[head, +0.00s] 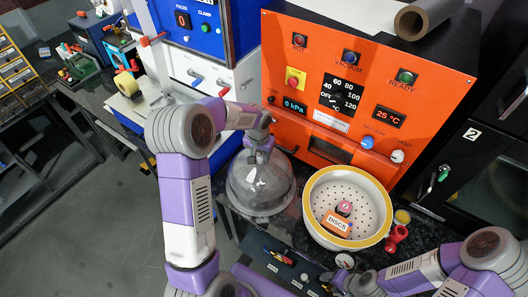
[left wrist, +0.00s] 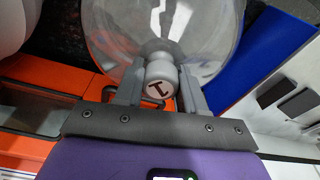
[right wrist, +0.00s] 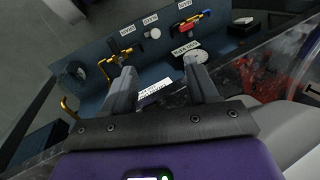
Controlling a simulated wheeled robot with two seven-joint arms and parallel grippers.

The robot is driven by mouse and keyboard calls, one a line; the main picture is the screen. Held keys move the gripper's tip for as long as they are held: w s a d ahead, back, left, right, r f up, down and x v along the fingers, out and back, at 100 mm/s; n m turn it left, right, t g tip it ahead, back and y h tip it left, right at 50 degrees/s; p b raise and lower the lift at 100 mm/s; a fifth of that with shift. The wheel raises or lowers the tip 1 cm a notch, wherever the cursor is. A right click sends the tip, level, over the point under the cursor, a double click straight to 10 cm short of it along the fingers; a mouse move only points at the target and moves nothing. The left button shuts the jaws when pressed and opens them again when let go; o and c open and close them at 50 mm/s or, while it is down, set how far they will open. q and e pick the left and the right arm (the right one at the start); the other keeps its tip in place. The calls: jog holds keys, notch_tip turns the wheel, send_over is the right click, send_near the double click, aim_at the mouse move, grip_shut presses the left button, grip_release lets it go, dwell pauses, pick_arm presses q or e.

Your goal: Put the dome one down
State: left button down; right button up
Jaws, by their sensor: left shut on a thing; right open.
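A clear dome (head: 262,188) with a pale knob on top is in the head view, left of the white basin. My left gripper (head: 260,148) is above it and shut on its knob. In the left wrist view the knob (left wrist: 160,82) with a black mark sits between the fingers of the left gripper (left wrist: 160,72), and the clear dome (left wrist: 112,40) spreads beyond. The dome looks upright at the counter's left edge; I cannot tell whether its rim touches anything. My right gripper (right wrist: 157,72) is open and empty near a dark blue valve panel (right wrist: 150,60).
A white perforated basin (head: 316,222) with a yellow rim holds an orange DISCS box (head: 337,223) and a small pink-topped item. A red item (head: 396,238) stands right of it on the dark counter (head: 300,168). An orange vacuum oven (head: 330,70) stands behind.

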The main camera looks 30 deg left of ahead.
pick_arm(q)
jog(key=shift+f, duration=0.3)
jog(key=c, duration=1.1)
grip_release()
jog(key=shift+s+f, duration=0.1)
jog(key=shift+f, duration=0.05)
jog(key=o, duration=0.4)
jog(key=shift+o, duration=0.2)
jog(key=shift+r, duration=0.6)
notch_tip(320, 180, up, 11)
jog(key=s, duration=0.1)
jog(key=shift+s+p, duration=0.2)
jog(key=shift+p, duration=0.25)
